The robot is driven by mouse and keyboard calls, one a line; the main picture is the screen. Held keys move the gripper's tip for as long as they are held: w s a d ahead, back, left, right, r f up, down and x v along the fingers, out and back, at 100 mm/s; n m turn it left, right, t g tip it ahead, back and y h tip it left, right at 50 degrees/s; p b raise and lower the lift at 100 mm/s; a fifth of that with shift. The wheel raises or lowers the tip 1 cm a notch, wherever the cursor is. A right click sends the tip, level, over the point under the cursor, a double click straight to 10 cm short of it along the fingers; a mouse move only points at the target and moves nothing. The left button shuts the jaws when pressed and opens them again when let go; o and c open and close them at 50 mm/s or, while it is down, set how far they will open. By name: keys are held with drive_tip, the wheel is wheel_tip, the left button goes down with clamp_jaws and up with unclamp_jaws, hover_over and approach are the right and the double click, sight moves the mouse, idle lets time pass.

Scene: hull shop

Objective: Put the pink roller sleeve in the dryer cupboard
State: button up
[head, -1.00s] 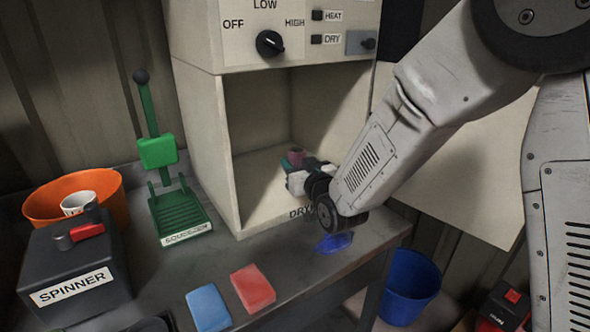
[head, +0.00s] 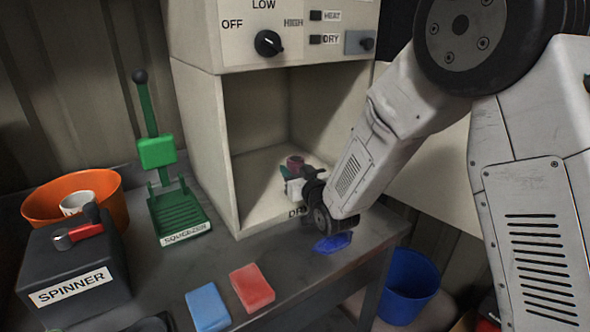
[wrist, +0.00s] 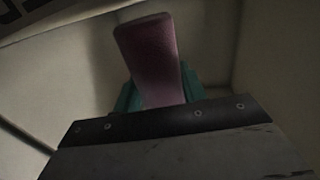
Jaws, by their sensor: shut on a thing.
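The pink roller sleeve (wrist: 150,55) is between the green-tipped fingers of my gripper (wrist: 158,92) in the wrist view, with cream walls around it. In the head view the sleeve (head: 295,162) shows as a small dark pink end beyond my gripper (head: 287,173). My gripper is shut on it, inside the open lower compartment of the dryer cupboard (head: 205,150). The cupboard's door (head: 430,165) stands open at the right, partly behind my arm. I cannot tell whether the sleeve touches the cupboard floor.
A blue item (head: 333,243) lies on the bench below the opening. Red (head: 253,287) and blue (head: 208,307) blocks lie in front. A green squeegee-like press (head: 180,205), a spinner (head: 75,260) and an orange bowl (head: 40,205) stand left. A blue bucket (head: 408,285) is at right.

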drive_tip(key=shift+f, duration=0.35)
drive_tip(key=o, duration=1)
drive_tip(key=shift+c, duration=0.2)
drive_tip(key=shift+r, duration=0.1)
drive_tip(key=shift+r, duration=0.3)
drive_tip(key=v, duration=1.2)
drive_tip(key=shift+r, duration=0.25)
drive_tip(key=shift+d, duration=0.15)
